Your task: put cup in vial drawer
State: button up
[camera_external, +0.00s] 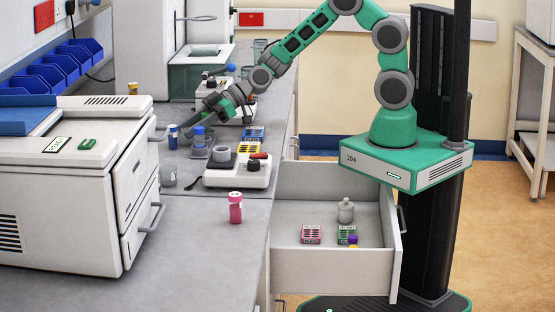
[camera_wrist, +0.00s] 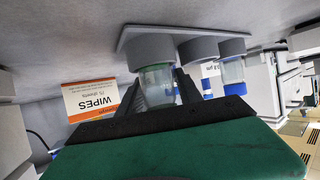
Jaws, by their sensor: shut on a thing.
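My gripper (camera_external: 205,110) is over the left bench in the external view, its fingers pointing down and left. In the wrist view my gripper (camera_wrist: 160,92) is shut on a clear, slightly greenish cup (camera_wrist: 157,84), beside a grey holder plate (camera_wrist: 128,38). I cannot tell if the cup still touches the holder. The cup cannot be made out in the external view. The drawer (camera_external: 330,272) at the right of the bench is pulled open. It holds a pink rack (camera_external: 311,235), a green rack (camera_external: 346,233) with a purple-capped vial, and a pale bottle (camera_external: 345,211).
Blue-capped containers (camera_external: 172,136) stand near my gripper. A grey-white device (camera_external: 238,172), a clear glass (camera_external: 168,177) and a pink bottle (camera_external: 235,208) stand on the bench. A large white machine (camera_external: 70,190) fills the left. A WIPES box (camera_wrist: 92,98) is near the fingers.

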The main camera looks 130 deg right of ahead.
grip_shut()
jog(key=shift+r, duration=0.1)
